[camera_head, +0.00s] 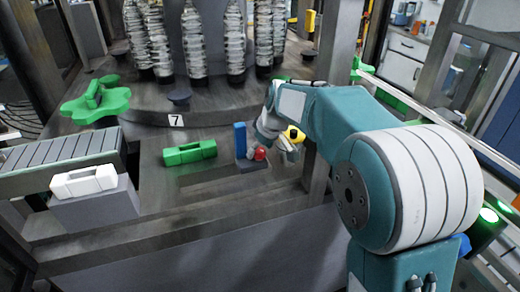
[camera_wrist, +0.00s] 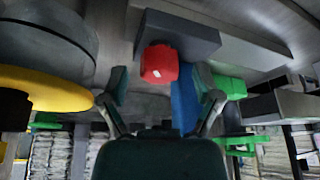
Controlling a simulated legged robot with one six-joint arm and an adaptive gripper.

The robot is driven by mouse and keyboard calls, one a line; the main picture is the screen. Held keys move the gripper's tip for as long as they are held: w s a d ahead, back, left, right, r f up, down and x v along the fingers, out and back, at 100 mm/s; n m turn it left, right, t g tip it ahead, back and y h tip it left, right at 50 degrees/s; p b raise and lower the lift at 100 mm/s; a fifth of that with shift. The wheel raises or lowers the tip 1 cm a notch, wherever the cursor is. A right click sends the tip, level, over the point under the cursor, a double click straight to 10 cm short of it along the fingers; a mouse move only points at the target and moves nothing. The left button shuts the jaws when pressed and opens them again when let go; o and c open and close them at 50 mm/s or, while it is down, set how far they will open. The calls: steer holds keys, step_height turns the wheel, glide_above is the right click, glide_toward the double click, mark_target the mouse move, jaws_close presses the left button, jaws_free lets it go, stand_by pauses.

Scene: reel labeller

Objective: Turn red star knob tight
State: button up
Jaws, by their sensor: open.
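The red star knob (camera_head: 260,154) is small in the head view, at the front of a grey block beside an upright blue piece (camera_head: 240,138). In the wrist view the red knob (camera_wrist: 158,65) is a rounded red shape with a small white mark. It appears between and just beyond the spread fingertips of my gripper (camera_wrist: 161,84). My gripper is open and empty. A gap shows between each finger and the knob, and I see no contact. In the head view my arm's wrist partly hides the gripper.
A yellow-and-black knob (camera_head: 293,135) is close on the right of my gripper. A green handle block (camera_head: 190,152) lies left of the blue piece. A green star knob (camera_head: 95,103), a conveyor (camera_head: 60,152) and several bottles (camera_head: 196,45) are farther off. A frame rail runs in front.

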steer(key=shift+f, duration=0.15)
jaws_close()
steer(key=shift+m, duration=0.3)
steer(key=m+h, duration=0.1)
steer(key=m, duration=0.1)
steer(key=m+t+h, duration=0.1)
steer(key=m, duration=0.2)
steer(key=shift+s+a, duration=0.1)
steer(key=shift+a, duration=0.05)
steer(key=m+h, duration=0.2)
steer(key=m, duration=0.3)
steer(key=shift+a+f, duration=0.1)
stand_by(0.6)
jaws_free()
